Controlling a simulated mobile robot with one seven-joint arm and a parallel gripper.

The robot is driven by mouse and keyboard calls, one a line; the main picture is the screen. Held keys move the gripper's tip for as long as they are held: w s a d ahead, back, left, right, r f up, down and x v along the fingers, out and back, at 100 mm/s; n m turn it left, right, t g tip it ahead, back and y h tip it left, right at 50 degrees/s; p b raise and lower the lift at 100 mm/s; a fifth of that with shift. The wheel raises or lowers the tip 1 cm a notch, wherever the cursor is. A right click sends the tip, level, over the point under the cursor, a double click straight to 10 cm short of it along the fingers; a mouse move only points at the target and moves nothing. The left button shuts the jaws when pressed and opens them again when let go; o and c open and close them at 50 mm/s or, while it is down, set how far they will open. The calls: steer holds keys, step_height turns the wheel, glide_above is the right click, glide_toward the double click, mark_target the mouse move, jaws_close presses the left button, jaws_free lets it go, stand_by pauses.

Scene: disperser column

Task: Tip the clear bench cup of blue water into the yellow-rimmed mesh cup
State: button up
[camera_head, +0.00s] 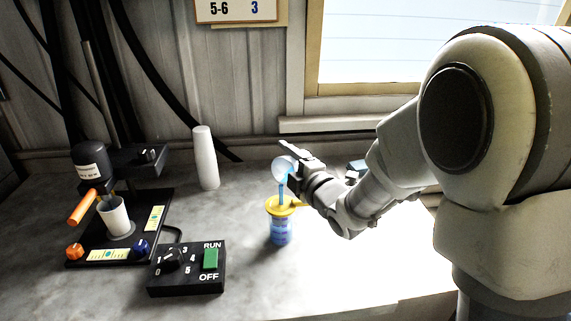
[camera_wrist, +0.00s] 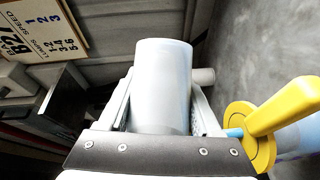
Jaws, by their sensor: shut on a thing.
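My gripper (camera_head: 294,162) is shut on the clear bench cup (camera_head: 280,170), which is tilted over the mesh cup. In the wrist view the clear cup (camera_wrist: 162,85) looks pale and fills the space between the fingers. A blue stream (camera_head: 283,192) runs from the clear cup down into the yellow-rimmed mesh cup (camera_head: 281,228). The mesh cup stands upright on the bench, with blue liquid showing in its body. Its yellow rim and handle (camera_wrist: 262,125) show at the right of the wrist view. How much water is left in the clear cup is hidden.
A disperser stand with an orange handle (camera_head: 83,208) holds a white cup (camera_head: 115,216) at the left. A black control box (camera_head: 188,269) with a green switch sits in front. A white cup stack (camera_head: 206,158) stands behind. The bench right of the mesh cup is bright and mostly clear.

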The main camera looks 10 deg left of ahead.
steer(key=shift+s+a+r+n+t+y+b, duration=0.1)
steer(key=shift+s+r+n+t+y+b, duration=0.45)
steer(key=shift+b, duration=1.35)
steer(key=shift+w+a+r+n+h+b, duration=0.2)
steer(key=shift+n+b, duration=0.65)
steer(key=shift+b, duration=1.1)
steer(key=shift+s+r+n+t+y+b, duration=0.25)
steer(key=shift+r+n+b, duration=0.35)
steer(key=shift+b, duration=1.3)
steer(key=shift+f, duration=0.15)
